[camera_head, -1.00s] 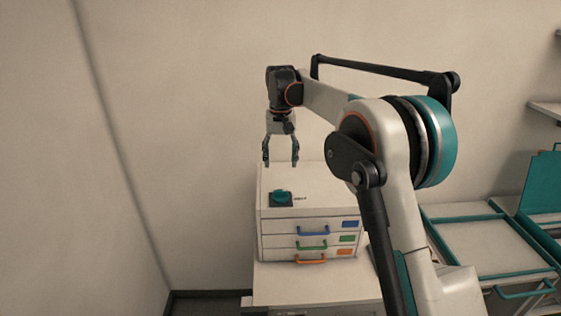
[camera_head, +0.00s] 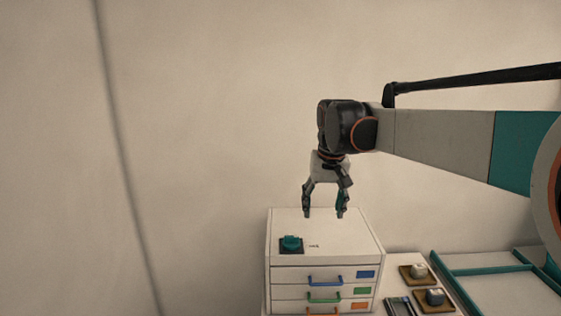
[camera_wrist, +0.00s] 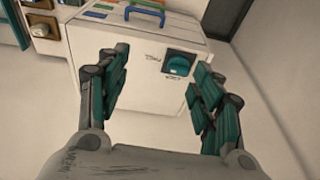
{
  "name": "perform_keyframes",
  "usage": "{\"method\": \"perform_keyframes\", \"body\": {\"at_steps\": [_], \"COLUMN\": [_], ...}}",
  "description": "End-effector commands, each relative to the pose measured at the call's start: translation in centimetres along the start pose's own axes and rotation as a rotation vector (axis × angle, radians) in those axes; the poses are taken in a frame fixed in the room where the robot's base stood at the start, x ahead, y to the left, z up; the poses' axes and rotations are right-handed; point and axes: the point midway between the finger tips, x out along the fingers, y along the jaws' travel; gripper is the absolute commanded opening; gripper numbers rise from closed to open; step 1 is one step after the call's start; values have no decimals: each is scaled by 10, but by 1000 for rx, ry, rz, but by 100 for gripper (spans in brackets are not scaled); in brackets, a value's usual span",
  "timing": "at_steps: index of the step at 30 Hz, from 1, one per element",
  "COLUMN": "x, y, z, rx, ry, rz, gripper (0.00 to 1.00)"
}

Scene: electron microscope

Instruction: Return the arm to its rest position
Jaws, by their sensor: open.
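My gripper (camera_head: 324,213) is open and empty, pointing down above the top of a white drawer cabinet (camera_head: 340,228). In the wrist view my gripper (camera_wrist: 160,90) shows its two teal-padded fingers spread apart, with the white cabinet (camera_wrist: 130,75) between and beyond them. My arm stretches in from the right side of the head view. A small teal item on a dark square base (camera_head: 291,243) sits on the cabinet top, below and left of the fingers. The teal item also shows in the wrist view (camera_wrist: 180,64), apart from the fingers.
The cabinet has drawers with a blue handle (camera_head: 325,281), a green handle (camera_head: 323,297) and an orange handle (camera_head: 322,310). Two small brown trays (camera_head: 413,274) (camera_head: 434,300) with grey items stand to its right. A teal-edged surface (camera_head: 500,290) lies further right. The wall on the left is bare.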

Motion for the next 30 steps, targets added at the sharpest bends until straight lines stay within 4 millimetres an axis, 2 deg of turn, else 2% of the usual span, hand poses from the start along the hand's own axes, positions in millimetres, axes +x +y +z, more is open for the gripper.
{"method": "perform_keyframes", "body": {"at_steps": [1,9,16,23,30], "x": [-1,-9,-4,11,38], "y": [6,30,49,66,80], "z": [13,75,132,190,251], "rx": [1,-2,-4,-6,-9], "ry": [15,96,165,236,308], "rz": [-1,-4,-3,2,9], "gripper": [60,60,60,60,60]}}
